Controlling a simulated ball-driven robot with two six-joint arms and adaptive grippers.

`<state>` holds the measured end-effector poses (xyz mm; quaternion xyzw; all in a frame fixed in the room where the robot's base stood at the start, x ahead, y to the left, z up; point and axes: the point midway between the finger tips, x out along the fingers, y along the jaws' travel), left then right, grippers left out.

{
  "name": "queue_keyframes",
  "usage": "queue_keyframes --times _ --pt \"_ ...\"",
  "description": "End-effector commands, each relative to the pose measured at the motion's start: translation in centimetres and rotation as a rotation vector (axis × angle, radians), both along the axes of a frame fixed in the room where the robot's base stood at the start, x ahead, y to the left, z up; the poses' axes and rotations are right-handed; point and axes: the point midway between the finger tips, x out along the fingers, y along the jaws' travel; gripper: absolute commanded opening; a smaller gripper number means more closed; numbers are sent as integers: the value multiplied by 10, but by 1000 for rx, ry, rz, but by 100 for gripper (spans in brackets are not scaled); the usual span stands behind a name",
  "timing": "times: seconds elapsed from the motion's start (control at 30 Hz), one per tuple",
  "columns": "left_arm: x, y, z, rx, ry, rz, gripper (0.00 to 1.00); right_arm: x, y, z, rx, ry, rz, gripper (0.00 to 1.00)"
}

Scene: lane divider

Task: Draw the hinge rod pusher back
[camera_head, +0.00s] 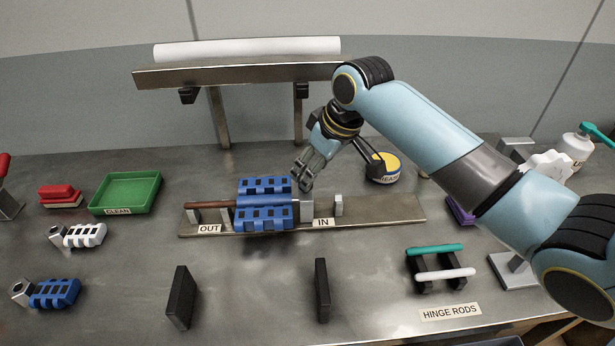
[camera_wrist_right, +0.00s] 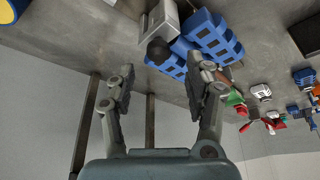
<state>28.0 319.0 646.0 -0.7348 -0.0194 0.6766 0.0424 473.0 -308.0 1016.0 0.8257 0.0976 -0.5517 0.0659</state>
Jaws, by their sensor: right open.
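The hinge rod pusher looks like a grey block (camera_head: 307,209) at the right end of the blue hinge piece (camera_head: 265,215), by the IN label (camera_head: 323,223). In the right wrist view a dark round knob (camera_wrist_right: 158,50) shows beside the grey block (camera_wrist_right: 162,20). A brown rod (camera_head: 208,204) sticks out of the hinge piece's left end, toward the OUT label (camera_head: 209,229). My right gripper (camera_head: 304,178) is open and empty, just above the grey block. Its fingers (camera_wrist_right: 164,78) lie on either side of the knob in the wrist view, apparently short of it. My left gripper is not in view.
A metal shelf (camera_head: 240,74) stands behind the fixture. A yellow-lidded tin (camera_head: 385,165) stands behind and right. Two black uprights (camera_head: 181,297) (camera_head: 321,290) stand in front. A green tray (camera_head: 125,193) is at left, and a rod rack (camera_head: 440,268) at right front.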

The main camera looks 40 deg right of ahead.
Motion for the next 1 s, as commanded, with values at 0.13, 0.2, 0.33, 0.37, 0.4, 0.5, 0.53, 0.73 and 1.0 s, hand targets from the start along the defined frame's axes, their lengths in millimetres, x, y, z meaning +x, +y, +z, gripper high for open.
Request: queue_keyframes --times 0.13,0.2,0.33,0.37,0.4,0.5,0.53,0.73,1.0 --pt "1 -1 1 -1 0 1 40 10 3 -26 2 3 -1 53" --pt "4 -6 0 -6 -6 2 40 14 3 -34 1 1 -2 53" --pt "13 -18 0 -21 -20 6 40 18 4 -44 -1 1 0 53" --pt "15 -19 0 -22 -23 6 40 19 4 -45 -1 0 0 53" --pt "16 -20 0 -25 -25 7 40 19 4 -47 -1 -1 0 53" --pt "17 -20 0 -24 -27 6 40 19 4 -48 -1 -1 0 53" --pt "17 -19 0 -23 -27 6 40 19 4 -48 -1 -1 0 53" --pt "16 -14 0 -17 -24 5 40 19 4 -47 -1 -1 0 42" --pt "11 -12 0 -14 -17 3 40 19 4 -47 -1 0 0 7"
